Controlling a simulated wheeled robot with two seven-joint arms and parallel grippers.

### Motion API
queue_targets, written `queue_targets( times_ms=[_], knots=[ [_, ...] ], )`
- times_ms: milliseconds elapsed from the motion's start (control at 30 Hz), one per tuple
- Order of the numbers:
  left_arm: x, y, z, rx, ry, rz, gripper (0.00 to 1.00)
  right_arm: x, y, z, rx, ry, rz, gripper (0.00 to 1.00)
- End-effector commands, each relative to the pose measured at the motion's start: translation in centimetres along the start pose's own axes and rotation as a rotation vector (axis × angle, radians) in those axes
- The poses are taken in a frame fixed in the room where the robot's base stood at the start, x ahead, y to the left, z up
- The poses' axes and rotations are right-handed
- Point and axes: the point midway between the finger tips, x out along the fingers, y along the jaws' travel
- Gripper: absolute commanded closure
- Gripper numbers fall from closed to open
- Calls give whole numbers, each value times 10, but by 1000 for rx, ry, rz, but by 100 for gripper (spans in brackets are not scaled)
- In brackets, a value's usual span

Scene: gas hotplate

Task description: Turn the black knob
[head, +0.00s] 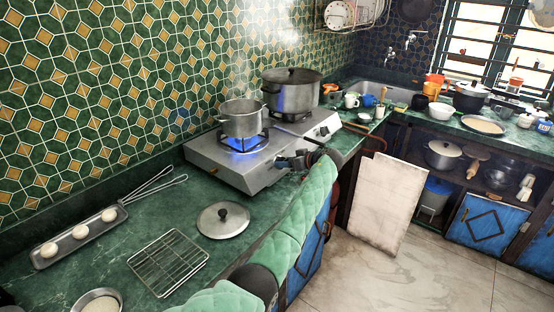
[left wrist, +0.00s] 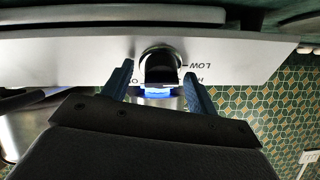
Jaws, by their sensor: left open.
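The black knob (left wrist: 160,65) sticks out of the pale front panel of the gas hotplate (left wrist: 70,55) in the left wrist view, with lettering such as "LOW" beside it. My left gripper (left wrist: 157,77) is open, with one blue finger on each side of the knob; I cannot tell whether either finger touches it. In the head view my left gripper (head: 291,161) is at the front of the hotplate (head: 215,165), and my gripper and arm hide the knob there. A blue flame (head: 240,146) burns under the smaller pot (head: 243,120). My right gripper is not in view.
A large lidded pot (head: 291,92) stands on the other burner. A loose lid (head: 223,220), a wire rack (head: 168,262) and a tray (head: 78,236) with white balls lie on the green counter (head: 135,225). A pale board (head: 386,203) leans beyond my arm.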

Motion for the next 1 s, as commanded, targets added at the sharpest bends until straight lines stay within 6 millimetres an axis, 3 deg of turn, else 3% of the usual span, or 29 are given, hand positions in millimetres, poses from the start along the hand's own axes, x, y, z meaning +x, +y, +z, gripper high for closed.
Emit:
queue_targets(
  times_ms=[333,567,1000],
  knots=[
    [-2,1,2,0,0,0,41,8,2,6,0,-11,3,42],
    [-2,1,2,0,1,0,84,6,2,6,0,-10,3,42],
    [-2,1,2,62,6,9,84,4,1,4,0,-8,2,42]
  ],
)
